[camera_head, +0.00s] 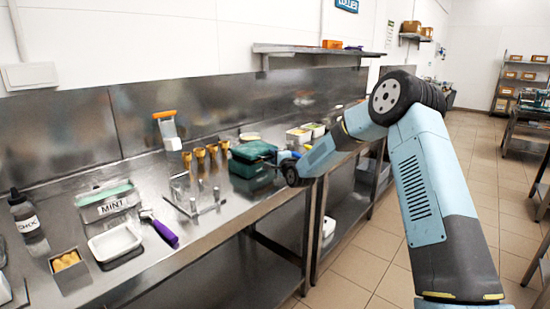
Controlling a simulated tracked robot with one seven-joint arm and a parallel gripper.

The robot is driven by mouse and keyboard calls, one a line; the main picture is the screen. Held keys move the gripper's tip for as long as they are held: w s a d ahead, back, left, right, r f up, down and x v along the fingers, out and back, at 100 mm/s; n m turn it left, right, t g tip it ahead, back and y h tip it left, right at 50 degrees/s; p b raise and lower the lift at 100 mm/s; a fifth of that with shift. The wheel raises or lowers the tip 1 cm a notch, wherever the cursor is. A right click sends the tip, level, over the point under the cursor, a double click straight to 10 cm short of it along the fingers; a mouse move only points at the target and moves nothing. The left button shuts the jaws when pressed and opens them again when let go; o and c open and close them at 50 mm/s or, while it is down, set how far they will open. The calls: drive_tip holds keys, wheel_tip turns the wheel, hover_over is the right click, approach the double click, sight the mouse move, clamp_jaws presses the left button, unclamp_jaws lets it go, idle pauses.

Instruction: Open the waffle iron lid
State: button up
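A dark green, box-like appliance that looks like the waffle iron (250,164) stands on the steel counter, near the middle of the view. Its green lid (254,150) looks down on the base. My arm reaches in from the right, and my gripper (277,164) is at the right side of the appliance, by the lid's edge. My wrist partly hides the gripper and that side of the appliance. The fingers are too small and dark to tell whether they are open, shut or touching the lid.
Left of the appliance stand several cones (206,156) and a metal rack (194,200). A purple-handled scoop (160,229), a white tray (115,243) and a MINT tub (108,202) lie further left. Food containers (300,135) stand behind. A wall shelf (315,50) hangs above.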

clamp_jaws()
drive_tip(key=shift+f, duration=0.1)
